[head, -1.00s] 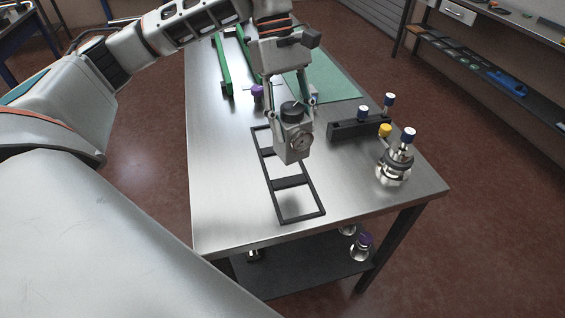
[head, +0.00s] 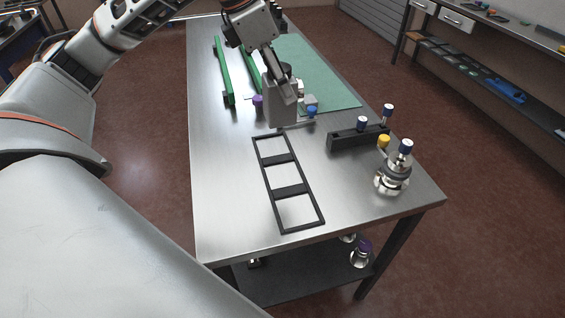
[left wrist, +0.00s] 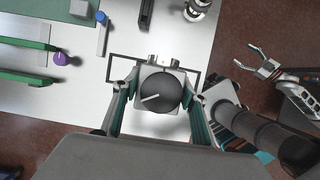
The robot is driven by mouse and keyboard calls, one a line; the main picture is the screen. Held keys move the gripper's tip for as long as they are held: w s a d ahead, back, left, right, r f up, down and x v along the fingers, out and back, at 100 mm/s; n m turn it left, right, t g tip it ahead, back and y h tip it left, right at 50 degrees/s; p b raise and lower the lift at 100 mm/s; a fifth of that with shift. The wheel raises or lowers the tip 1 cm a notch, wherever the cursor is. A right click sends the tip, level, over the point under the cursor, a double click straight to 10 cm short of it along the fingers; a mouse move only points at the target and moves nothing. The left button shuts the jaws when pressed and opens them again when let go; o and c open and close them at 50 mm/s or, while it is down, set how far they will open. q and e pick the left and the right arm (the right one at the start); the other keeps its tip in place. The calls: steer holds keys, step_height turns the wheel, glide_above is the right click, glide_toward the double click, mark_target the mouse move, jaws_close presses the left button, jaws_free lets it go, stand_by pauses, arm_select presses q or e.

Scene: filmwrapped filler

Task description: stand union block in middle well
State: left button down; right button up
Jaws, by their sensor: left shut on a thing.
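The union block (head: 279,108) is a grey box with a black round knob (left wrist: 159,91) on top. My left gripper (head: 284,90) is shut on it, one finger on each side in the left wrist view. The block looks upright, near the far end of a black rectangular frame (head: 290,191) with three wells in a row. In the head view the middle well lies nearer than the block and is empty. I cannot tell the block's height above the table. My right gripper (left wrist: 259,65) shows open and empty at the right of the left wrist view.
A black holder (head: 345,141) with blue-capped fittings and a metal valve fitting (head: 392,182) stand right of the frame. Green rails (head: 225,75), a green mat (head: 325,80), a purple knob (head: 257,101) and a blue-capped piece (head: 312,111) lie farther back. The table left of the frame is clear.

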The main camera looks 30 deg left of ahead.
arm_select(q)
step_height(320, 180, down, 19)
steer(key=shift+r+b, duration=0.15)
steer(key=shift+b, duration=0.15)
stand_by(0.3)
steer(key=c, duration=1.2)
jaws_free()
steer(key=shift+b+v, duration=0.3)
steer(key=shift+v, duration=5.7)
steer(key=shift+d, duration=0.1)
